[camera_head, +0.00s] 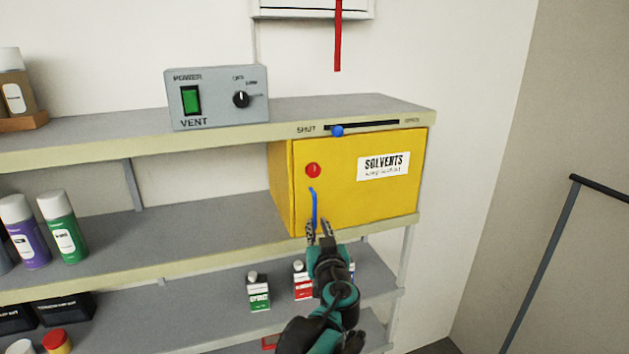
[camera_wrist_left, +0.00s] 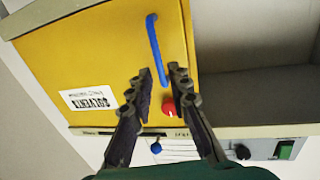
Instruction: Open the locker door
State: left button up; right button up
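The yellow locker (camera_head: 350,205) stands on the middle shelf with its door flush and shut. Its front carries a white SOLVENTS label (camera_head: 384,166), a red round button (camera_head: 313,170) and a blue bar handle (camera_head: 314,206). My left gripper (camera_head: 318,227) is at the lower end of the handle, fingers apart. In the left wrist view, which is upside down, the handle (camera_wrist_left: 153,45) runs down into the gap between the open fingertips (camera_wrist_left: 162,72). I cannot tell whether they touch it. My right gripper is not in view.
A blue slider knob (camera_head: 337,131) sits near the SHUT end of a slot on the shelf edge above the locker. A grey VENT box (camera_head: 217,98) stands on the top shelf. Spray cans (camera_head: 64,228) stand left; small bottles (camera_head: 258,291) stand below the locker.

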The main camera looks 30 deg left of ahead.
aim_at(315, 208)
pick_arm(q)
jog(key=x, duration=0.2)
jog(key=r+p+x, duration=0.1)
jog(key=x, duration=0.5)
jog(key=shift+w+d+r, duration=0.15)
jog(key=shift+r, duration=0.05)
grip_shut()
